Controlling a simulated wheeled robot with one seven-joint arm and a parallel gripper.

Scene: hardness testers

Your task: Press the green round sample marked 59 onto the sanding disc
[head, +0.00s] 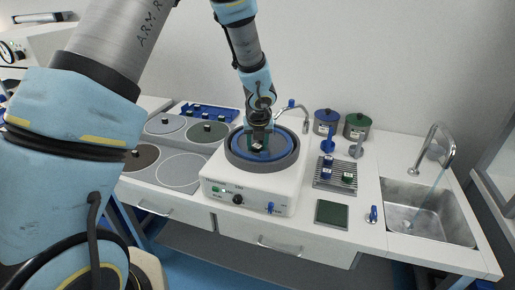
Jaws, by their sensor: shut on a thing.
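The sanding disc (284,146) is blue and sits in the dark round bowl of a white polishing machine (222,177). My gripper (258,146) points down over the middle of the disc and is shut on a small sample. The fingers hide most of this sample, with a little green showing beside them. Its number cannot be read. The sample is at or just above the disc surface; I cannot tell whether it touches.
Several spare discs (182,171) lie left, some with small samples on them. A blue tray (215,113) is behind. A rack with samples (335,185), two lidded jars (357,126), a green pad (331,213) and a sink (425,212) are right. A curved tap (303,112) stands behind the machine.

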